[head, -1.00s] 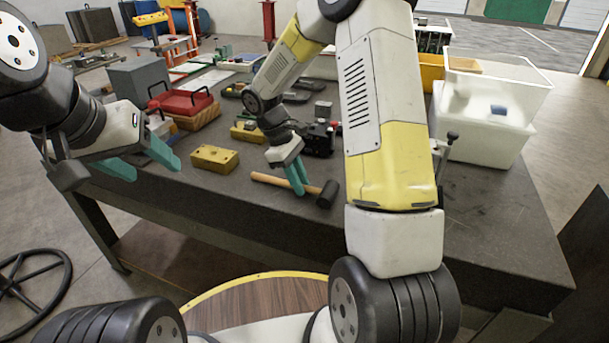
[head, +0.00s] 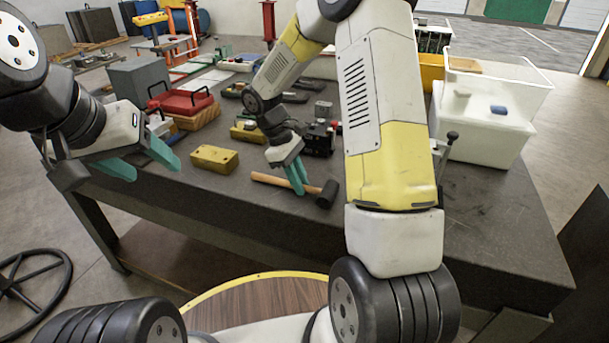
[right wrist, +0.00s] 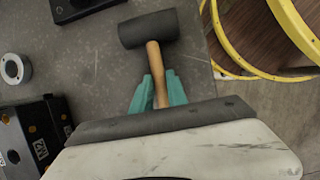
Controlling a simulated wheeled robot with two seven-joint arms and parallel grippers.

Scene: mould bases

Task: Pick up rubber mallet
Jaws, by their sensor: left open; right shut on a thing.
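The rubber mallet (head: 327,194) has a black head and a wooden handle. It lies near the front edge of the dark workbench (head: 480,215), its head to the right in the head view. My right gripper (head: 298,185) is shut on the handle, close to the head. In the right wrist view the mallet's black head (right wrist: 148,28) sticks out beyond the teal fingers (right wrist: 158,92), with the handle between them. The mallet appears to be at the bench top; I cannot tell whether it touches. My left gripper (head: 147,163) is open and empty over the bench's left front edge.
A yellow block (head: 214,159) lies left of the mallet. A black block marked M2 (right wrist: 35,140) and a metal ring (right wrist: 14,68) are close to my right gripper. The right front bench top is clear.

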